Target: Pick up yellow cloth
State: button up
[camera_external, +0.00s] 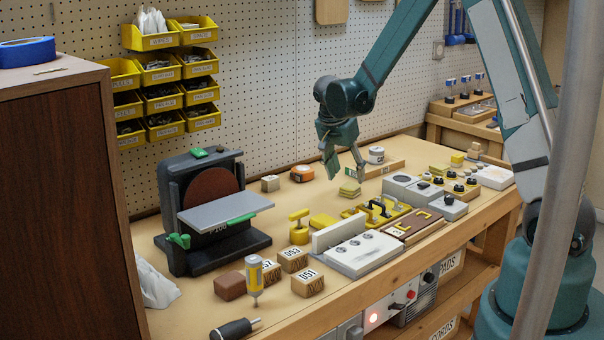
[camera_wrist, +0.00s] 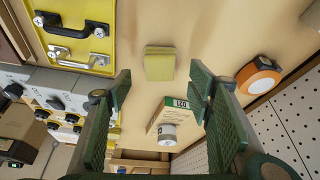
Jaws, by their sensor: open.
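A small folded yellow-green cloth (camera_external: 350,189) lies flat on the bench top, behind the yellow tray. In the wrist view the cloth (camera_wrist: 160,64) shows as a layered square near the top middle, just beyond the fingertips and between their lines. My gripper (camera_external: 345,170) points down above the bench, a little above and to the left of the cloth in the external view. In the wrist view its two fingers (camera_wrist: 159,78) are spread wide with nothing between them. The cloth is apart from the fingers and fully visible in the wrist view.
An orange tape measure (camera_wrist: 259,76) lies to one side. A wooden block (camera_wrist: 167,114) and a round tin (camera_wrist: 167,135) stand nearby. A yellow tray with handles (camera_external: 381,211) is in front of the cloth. A pegboard wall (camera_external: 270,80) rises behind.

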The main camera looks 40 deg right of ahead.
aim_at(344, 183)
jog(key=shift+b+x, duration=0.4)
jog(key=shift+x, duration=1.9)
jog(key=shift+c, duration=0.4)
jog(key=c, duration=0.8)
